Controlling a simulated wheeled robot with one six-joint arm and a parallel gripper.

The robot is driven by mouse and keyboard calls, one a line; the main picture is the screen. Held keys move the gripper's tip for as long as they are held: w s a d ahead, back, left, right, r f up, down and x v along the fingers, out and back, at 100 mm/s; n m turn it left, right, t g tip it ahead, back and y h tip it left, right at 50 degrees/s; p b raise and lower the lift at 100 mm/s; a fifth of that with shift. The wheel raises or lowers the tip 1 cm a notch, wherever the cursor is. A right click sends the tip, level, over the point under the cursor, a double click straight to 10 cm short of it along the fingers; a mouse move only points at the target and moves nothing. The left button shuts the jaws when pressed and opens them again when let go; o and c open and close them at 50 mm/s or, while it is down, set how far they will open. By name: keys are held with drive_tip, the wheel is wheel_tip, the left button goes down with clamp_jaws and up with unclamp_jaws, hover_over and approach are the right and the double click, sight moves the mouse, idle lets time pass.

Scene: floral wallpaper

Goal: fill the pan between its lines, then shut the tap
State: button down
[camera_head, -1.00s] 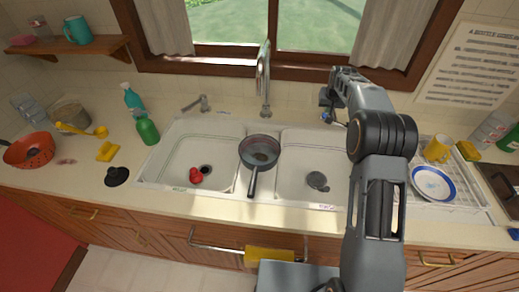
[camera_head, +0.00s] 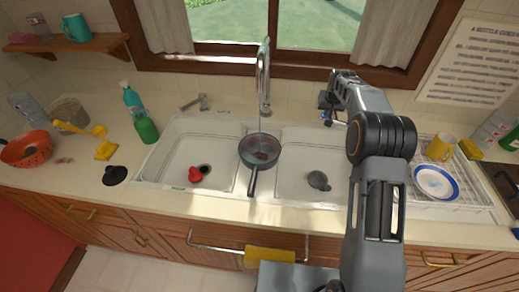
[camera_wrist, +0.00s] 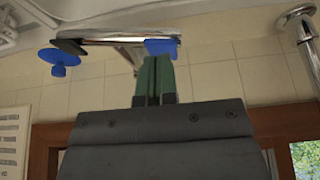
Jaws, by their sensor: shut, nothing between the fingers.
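The pan (camera_head: 245,160) sits on the divider between the two sink basins, its handle toward the front. A thin pale streak, seemingly water, runs from the tall chrome spout (camera_head: 263,75) into it. The pan's inside looks dark with a brownish patch; its lines and level are too small to read. My gripper (camera_head: 326,114) is behind the right basin, right of the spout. In the wrist view my green fingers (camera_wrist: 157,62) are shut and empty, at one blue end of the chrome tap lever (camera_wrist: 110,38). I cannot tell if they touch it. Another blue knob (camera_wrist: 58,60) is at the lever's other end.
A grey tap handle (camera_head: 200,102) stands behind the left basin. A red object (camera_head: 195,174) lies in the left basin and a dark round object (camera_head: 318,180) in the right. Green bottles (camera_head: 146,130) stand left; a dish rack (camera_head: 465,206) holds a plate at right.

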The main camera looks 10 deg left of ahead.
drive_tip(key=shift+f, duration=0.4)
wheel_tip(320, 180, up, 3)
drive_tip(key=shift+r+p, duration=0.1)
drive_tip(key=shift+p, duration=1)
drive_tip(key=shift+d+r, duration=0.15)
drive_tip(key=shift+d, duration=0.2)
drive_tip(key=d+p, duration=0.1)
drive_tip(key=d, duration=0.9)
drive_tip(key=shift+d, duration=0.4)
drive_tip(key=shift+f, duration=0.3)
drive_tip(key=shift+f+b, duration=1.45)
drive_tip(key=shift+f, duration=0.75)
drive_tip(key=shift+r, duration=0.2)
idle(1.9)
